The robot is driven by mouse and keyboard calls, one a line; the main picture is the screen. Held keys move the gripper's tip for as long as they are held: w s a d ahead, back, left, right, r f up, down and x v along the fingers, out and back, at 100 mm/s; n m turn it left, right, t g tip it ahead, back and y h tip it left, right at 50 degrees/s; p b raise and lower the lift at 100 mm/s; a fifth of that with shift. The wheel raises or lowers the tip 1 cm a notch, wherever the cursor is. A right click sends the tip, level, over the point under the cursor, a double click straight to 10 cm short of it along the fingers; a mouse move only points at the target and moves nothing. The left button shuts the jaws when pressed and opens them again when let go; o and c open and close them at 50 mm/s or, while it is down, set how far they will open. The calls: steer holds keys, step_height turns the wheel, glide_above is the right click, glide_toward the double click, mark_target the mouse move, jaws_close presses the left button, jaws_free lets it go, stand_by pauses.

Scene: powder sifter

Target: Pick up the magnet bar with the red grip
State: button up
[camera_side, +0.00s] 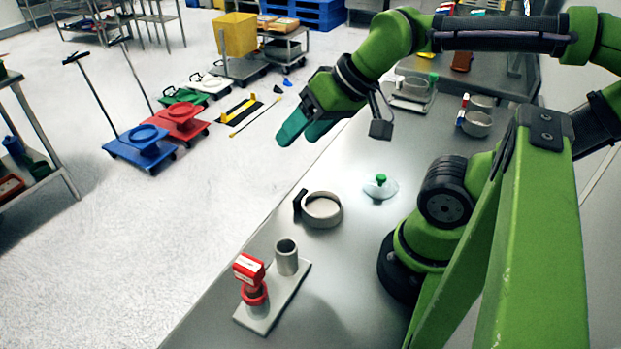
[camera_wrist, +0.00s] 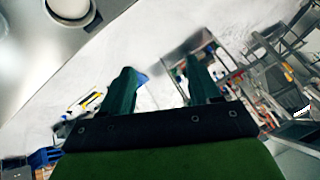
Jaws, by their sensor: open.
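The magnet bar's red grip (camera_side: 249,269) shows in the side view, at the near end of the metal table. It stands upright in a red-collared holder (camera_side: 255,295) on a light grey base plate (camera_side: 265,318). The bar below the grip is hidden. My gripper (camera_side: 301,132) is open and empty, with teal fingers, high above the table's far left edge and well away from the red grip. In the wrist view my gripper (camera_wrist: 160,85) shows two dark green fingers apart, with nothing between them. The red grip does not show in the wrist view.
An empty grey cup (camera_side: 287,257) stands on the same base plate beside the red grip. A round sieve pan (camera_side: 321,210) with a dark handle and a clear lid (camera_side: 380,187) with a green knob lie farther back. The table's left edge drops to the floor.

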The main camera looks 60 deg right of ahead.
steer(key=w+a+n+g, duration=0.1)
steer(key=a+n+g, duration=0.3)
steer(key=a, duration=0.7)
steer(key=r+g+h, duration=0.1)
steer(key=g+h, duration=0.1)
steer(key=g, duration=0.1)
glide_above(248, 264)
steer(key=f, duration=1)
steer(key=shift+w+d+f, duration=0.15)
steer(key=shift+w+f, duration=0.05)
steer(key=shift+f, duration=0.2)
steer(key=f, duration=0.5)
steer(key=shift+s, duration=0.2)
jaws_close()
